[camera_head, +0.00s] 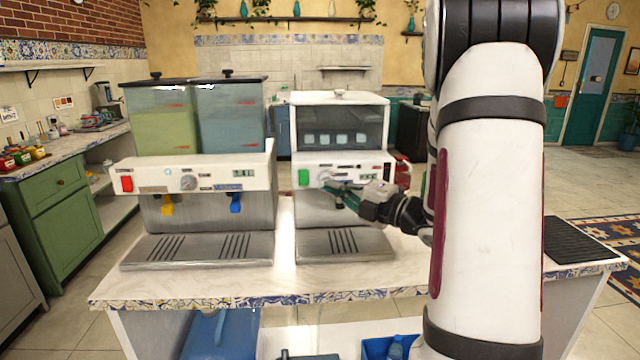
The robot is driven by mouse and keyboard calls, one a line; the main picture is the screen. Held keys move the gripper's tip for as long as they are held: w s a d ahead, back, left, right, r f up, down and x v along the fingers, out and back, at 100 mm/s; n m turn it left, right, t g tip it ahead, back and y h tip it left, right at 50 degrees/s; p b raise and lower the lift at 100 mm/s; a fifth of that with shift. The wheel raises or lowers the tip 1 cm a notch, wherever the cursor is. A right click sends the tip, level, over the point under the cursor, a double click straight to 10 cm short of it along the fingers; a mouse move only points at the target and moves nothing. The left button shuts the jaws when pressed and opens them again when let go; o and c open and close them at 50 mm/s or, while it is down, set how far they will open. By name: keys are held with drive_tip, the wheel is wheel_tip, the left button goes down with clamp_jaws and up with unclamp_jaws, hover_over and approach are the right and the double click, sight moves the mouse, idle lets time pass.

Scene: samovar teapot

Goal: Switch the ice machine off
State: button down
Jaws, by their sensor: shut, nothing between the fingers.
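The ice machine (341,122) stands on the counter right of centre, with ice cubes showing behind its dark window. Its white front panel carries a green lit switch (304,177) at the left, a round knob (324,176) and a small display at the right. My gripper (332,187) is shut and empty, its fingertips pointing left at the panel just below and right of the knob. I cannot tell whether the fingertips touch the machine. The gripper hides part of the lower panel and the spout area.
A two-tank drink dispenser (197,120) with a red switch (127,183) stands close on the left. The marble counter (270,280) is clear in front of both machines. A black ribbed mat (580,240) lies at the right. My arm covers the right-centre.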

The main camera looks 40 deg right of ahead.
drive_tip(key=shift+s+d+r, duration=0.1)
drive_tip(key=shift+s+d, duration=0.1)
drive_tip(key=shift+s, duration=0.75)
drive_tip(key=s+a+r+n+g+y+p, duration=0.1)
drive_tip(key=s+a+n+g+y, duration=0.2)
drive_tip(key=a+n, duration=0.55)
drive_tip(key=s+a+r+n+g+y+p, duration=0.1)
drive_tip(key=s+a+n+g+y, duration=0.15)
drive_tip(key=a+n+g, duration=0.55)
drive_tip(key=s+a+r+n+y+p, duration=0.15)
drive_tip(key=s+a+n, duration=0.35)
drive_tip(key=a, duration=0.6)
drive_tip(key=s+a+f+n+g+h, duration=0.1)
drive_tip(key=s+a+n+g+h, duration=0.35)
drive_tip(key=s+n, duration=0.75)
drive_tip(key=s+d+r+n+t+h+p, duration=0.1)
drive_tip(key=s+d+n+h, duration=0.1)
drive_tip(key=n, duration=0.7)
drive_tip(key=s+d+r+n+h+p, duration=0.1)
drive_tip(key=d+n+h, duration=0.2)
drive_tip(key=n, duration=0.6)
drive_tip(key=shift+s+d+t+h+p, duration=0.3)
drive_tip(key=shift+s+t+h+p, duration=0.1)
drive_tip(key=shift+h, duration=0.15)
